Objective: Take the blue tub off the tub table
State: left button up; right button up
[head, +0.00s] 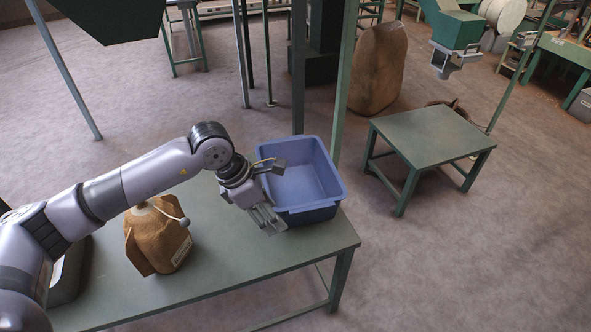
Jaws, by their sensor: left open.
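The blue tub (327,182) stands upright and looks empty on the far right part of the green tub table (225,280). My left gripper (270,222) is at the tub's near left side, with its fingers pointing down close to the wall. It is open, and part of the tub's left rim is hidden behind it. I cannot tell whether the fingers touch the tub or straddle its wall. My right gripper is not in view.
A brown sack (160,240) with a label stands on the table under my left arm. A dark container (70,270) is at the table's left. A bare green table (432,138) stands beyond to the right. Green posts (345,80) rise just behind the tub. Open floor lies at right.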

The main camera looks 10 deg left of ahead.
aim_at(312, 190)
jog(key=i+j, duration=0.25)
jog(key=i, duration=0.2)
jog(key=i+j, duration=0.2)
jog(key=i, duration=0.25)
jog(key=i+j, duration=0.25)
jog(key=i, duration=0.2)
